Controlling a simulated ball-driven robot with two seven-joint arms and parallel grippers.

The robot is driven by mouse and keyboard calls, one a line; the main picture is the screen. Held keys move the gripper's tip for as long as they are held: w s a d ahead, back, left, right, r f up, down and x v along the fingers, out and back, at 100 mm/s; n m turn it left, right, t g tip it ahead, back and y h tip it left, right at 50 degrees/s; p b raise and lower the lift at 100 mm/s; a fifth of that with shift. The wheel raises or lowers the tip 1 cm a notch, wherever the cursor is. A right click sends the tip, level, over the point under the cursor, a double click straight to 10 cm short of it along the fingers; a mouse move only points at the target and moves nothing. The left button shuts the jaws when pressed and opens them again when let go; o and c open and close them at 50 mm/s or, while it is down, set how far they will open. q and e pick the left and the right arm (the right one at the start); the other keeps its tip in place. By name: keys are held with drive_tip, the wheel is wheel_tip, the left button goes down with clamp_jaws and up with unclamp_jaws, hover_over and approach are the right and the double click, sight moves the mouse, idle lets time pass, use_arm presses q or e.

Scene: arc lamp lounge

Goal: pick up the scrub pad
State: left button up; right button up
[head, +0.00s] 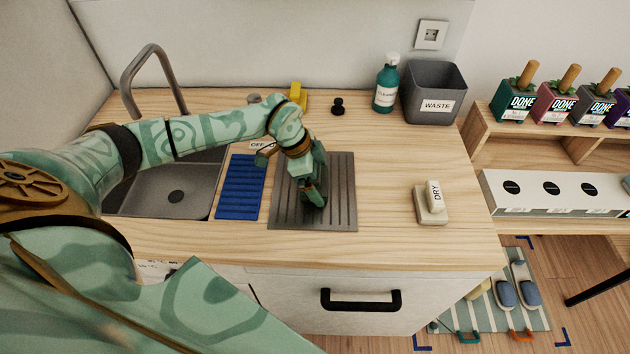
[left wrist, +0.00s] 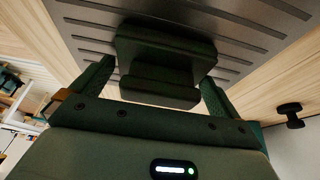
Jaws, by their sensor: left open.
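The scrub pad (left wrist: 165,55) shows in the left wrist view as a dark green block on the grey ribbed drain board (left wrist: 262,38). My left gripper (left wrist: 155,80) is open, with one finger on each side of the block; whether either finger touches it I cannot tell. In the head view my left gripper (head: 313,192) points down over the drain board (head: 345,187), and it and the wrist hide most or all of the pad. My right gripper is not in view.
The sink (head: 150,192) with its tap (head: 150,55) and a blue ribbed mat (head: 240,188) lie left. A small block marked DRY (head: 432,205) sits right. A teal bottle (head: 386,85), a grey WASTE bin (head: 433,90) and a black knob (head: 338,106) stand behind. The counter's right front is clear.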

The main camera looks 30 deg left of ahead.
use_arm(q)
drive_tip(key=c, duration=0.7)
drive_tip(key=shift+c, duration=0.2)
